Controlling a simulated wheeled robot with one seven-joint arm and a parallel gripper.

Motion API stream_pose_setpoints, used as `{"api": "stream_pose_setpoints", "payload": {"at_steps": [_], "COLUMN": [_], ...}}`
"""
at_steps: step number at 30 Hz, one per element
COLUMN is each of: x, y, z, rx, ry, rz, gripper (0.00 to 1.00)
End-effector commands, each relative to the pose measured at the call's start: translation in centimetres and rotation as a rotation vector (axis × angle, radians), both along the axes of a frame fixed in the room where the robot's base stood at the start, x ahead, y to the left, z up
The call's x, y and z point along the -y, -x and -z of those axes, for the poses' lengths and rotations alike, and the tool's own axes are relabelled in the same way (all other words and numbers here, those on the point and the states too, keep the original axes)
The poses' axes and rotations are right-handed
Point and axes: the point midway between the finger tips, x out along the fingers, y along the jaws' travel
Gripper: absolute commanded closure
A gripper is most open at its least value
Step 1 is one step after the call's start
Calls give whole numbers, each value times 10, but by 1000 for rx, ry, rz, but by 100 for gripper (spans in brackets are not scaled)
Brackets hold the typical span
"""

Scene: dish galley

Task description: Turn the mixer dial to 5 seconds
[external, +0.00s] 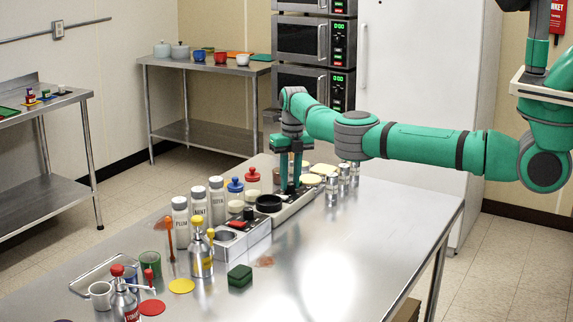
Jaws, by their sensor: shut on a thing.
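The mixer appears to be the low grey unit with a black top (295,208) in the middle of the steel table. A black round ring or cup (268,203) is at its near left end. My gripper (291,188) points straight down over this unit, to the right of the black ring. Its dark green fingers are close together at the unit's top, shut on what seems to be the mixer dial. The dial is hidden by the fingertips, and its setting cannot be read.
Jars with red and blue lids (253,183), white shakers (198,212) and metal canisters (333,189) stand close around the unit. The table's right side (380,230) is clear.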

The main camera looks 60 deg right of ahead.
Motion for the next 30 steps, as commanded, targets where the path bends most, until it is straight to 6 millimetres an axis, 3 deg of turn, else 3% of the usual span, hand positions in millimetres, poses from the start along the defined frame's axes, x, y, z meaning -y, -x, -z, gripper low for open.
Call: {"api": "stream_pose_setpoints", "payload": {"at_steps": [11,30], "x": [0,-1], "y": [0,1], "z": [-1,-1], "rx": [1,0], "ry": [1,0], "rz": [169,752], "gripper": [99,99]}}
